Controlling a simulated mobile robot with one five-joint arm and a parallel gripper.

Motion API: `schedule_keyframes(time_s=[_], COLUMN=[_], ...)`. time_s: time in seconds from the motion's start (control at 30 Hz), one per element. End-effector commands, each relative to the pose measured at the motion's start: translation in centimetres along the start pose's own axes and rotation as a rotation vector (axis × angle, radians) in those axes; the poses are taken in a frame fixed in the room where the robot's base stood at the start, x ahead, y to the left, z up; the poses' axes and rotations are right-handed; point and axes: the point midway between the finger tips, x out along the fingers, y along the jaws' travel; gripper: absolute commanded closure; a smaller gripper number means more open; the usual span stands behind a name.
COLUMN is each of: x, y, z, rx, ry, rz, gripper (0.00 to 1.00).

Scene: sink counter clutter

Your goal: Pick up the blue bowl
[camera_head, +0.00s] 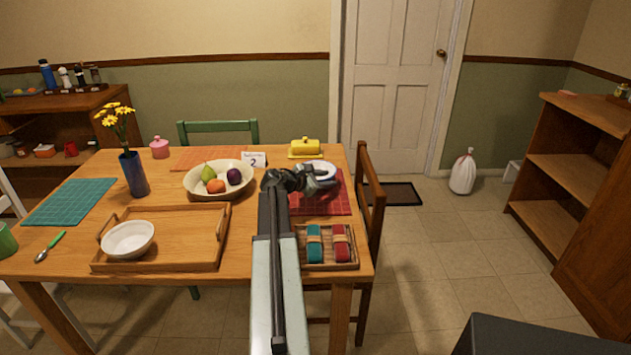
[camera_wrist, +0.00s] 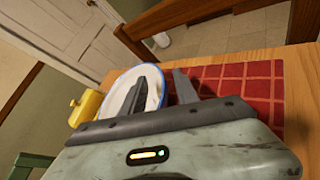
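The bowl is white with a blue rim (camera_wrist: 122,86); it lies on the red checked placemat (camera_wrist: 240,90) at the right side of the table. In the head view the bowl (camera_head: 322,167) is partly hidden behind my gripper (camera_head: 312,180). In the wrist view my gripper (camera_wrist: 160,76) has its two dark fingers apart. One finger overlaps the bowl's inside and the other is outside, over the placemat, with the right rim between them. Whether either finger touches the bowl I cannot tell.
A yellow butter dish (camera_head: 305,147) stands just behind the bowl. A fruit bowl (camera_head: 190,184) is to the left. A tray with rolled napkins (camera_head: 352,264) is in front. A wooden chair (camera_head: 373,190) stands against the right table edge. A plain white bowl (camera_head: 128,240) sits on the left tray.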

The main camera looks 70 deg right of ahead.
Motion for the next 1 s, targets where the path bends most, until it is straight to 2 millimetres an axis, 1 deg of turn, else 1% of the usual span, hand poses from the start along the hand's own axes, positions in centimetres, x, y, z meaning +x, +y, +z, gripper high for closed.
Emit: schedule_keyframes(time_s=[0.1, 0.13, 0.17, 0.2, 0.23, 0.27, 1.0], x=[-0.13, -0.14, -0.15, -0.16, -0.17, -0.17, -0.28], y=[0.02, 0.03, 0.03, 0.03, 0.04, 0.04, 0.08], z=[0.03, 0.03, 0.02, 0.02, 0.01, 0.01, -0.09], rx=[0.000, 0.000, 0.000, 0.000, 0.000, 0.000, -0.001], ry=[0.000, 0.000, 0.000, 0.001, 0.001, 0.001, 0.001], rz=[0.001, 0.001, 0.001, 0.001, 0.001, 0.001, 0.001], gripper=[0.63, 0.69, 0.77, 0.89, 0.97, 1.00, 1.00])
